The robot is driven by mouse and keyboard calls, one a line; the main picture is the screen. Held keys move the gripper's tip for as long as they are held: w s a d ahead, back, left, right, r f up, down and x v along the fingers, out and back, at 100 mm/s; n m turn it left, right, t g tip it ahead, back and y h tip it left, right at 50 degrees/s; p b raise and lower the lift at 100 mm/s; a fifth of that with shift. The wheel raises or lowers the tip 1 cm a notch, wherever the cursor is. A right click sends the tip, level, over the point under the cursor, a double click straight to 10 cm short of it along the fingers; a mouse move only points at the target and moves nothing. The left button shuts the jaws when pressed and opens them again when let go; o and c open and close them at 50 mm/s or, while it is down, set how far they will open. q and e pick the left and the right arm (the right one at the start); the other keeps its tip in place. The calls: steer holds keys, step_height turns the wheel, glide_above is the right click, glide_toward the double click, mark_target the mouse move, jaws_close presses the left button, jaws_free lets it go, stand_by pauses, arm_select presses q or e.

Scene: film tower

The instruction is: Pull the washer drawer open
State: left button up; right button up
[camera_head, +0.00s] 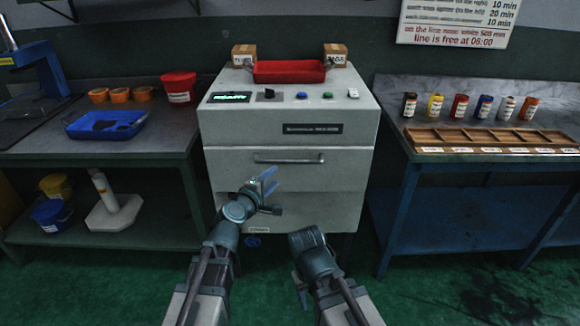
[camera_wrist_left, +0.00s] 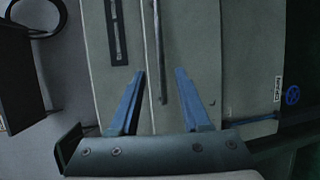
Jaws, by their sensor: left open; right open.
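The washer (camera_head: 285,125) is a pale grey cabinet in the middle of the head view. Its lower front is the drawer (camera_head: 330,168), flush with the body, with a metal bar handle (camera_head: 289,158) near its top. My left gripper (camera_head: 268,183) is open, its blue fingers in front of the drawer, just below the handle in the head view. In the left wrist view, the handle (camera_wrist_left: 158,50) runs between and beyond the two open fingers, not gripped. My right gripper (camera_head: 307,240) is low before the washer, apart from it; its fingers are hard to make out.
A red tray (camera_head: 289,72) and two small boxes stand on the washer, behind its knob and buttons. A bench with a blue tray (camera_head: 107,124) is at left. A bench with canisters and a wooden rack (camera_head: 490,139) is at right. Green floor lies in front.

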mark_target(288, 163)
arm_select(q)
steer(key=b+x, duration=0.2)
steer(key=x, duration=1.1)
steer(key=shift+w+d+f, duration=0.1)
steer(key=shift+w+d, duration=0.05)
steer(key=shift+w, duration=0.1)
steer(key=shift+c, duration=0.3)
jaws_close()
stand_by(0.7)
